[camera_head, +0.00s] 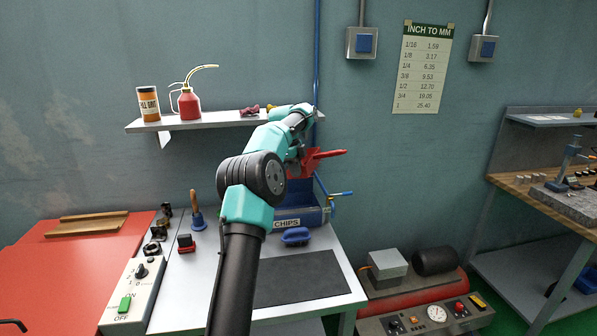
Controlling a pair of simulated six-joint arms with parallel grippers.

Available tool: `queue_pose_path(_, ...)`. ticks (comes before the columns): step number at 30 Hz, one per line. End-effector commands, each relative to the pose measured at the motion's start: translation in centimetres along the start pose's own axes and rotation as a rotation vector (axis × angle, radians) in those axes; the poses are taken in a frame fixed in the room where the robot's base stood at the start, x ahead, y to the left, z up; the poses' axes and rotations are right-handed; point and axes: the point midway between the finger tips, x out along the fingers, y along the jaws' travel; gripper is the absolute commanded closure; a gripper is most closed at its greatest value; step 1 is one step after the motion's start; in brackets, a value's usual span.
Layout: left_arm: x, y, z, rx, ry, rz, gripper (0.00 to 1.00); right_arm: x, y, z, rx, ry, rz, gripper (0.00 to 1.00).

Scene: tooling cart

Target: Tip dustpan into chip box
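The red dustpan (317,160) is up in the air above the blue chip box, tilted, with a narrow red end pointing right. My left gripper (298,156) is at the dustpan's left side and appears shut on it; my arm hides most of the fingers. The chip box (318,214), labelled CHIPS, stands at the back of the grey cart top. My arm covers its left part, and its inside and any chips cannot be made out. My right gripper is not in view.
A wall shelf (220,120) with a red oil can (189,103) and an orange tin (149,103) is behind my arm. A blue brush (295,236) lies before the box, near a dark mat (305,278). A blue pipe (317,60) runs down the wall.

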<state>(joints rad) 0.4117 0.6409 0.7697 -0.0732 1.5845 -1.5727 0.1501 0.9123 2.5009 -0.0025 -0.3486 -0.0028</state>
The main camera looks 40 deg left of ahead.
Motion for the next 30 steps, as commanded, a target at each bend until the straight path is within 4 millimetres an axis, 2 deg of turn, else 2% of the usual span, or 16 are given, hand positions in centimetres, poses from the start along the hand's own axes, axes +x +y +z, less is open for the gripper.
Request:
queue_pose_path(18,-1.3,-0.1,2.8,-0.002,0.435,-0.003,1.00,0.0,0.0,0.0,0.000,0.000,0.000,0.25)
queue_pose_path(30,-1.5,0.0,3.0,0.000,0.486,-0.001,1.00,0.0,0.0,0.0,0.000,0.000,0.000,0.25)
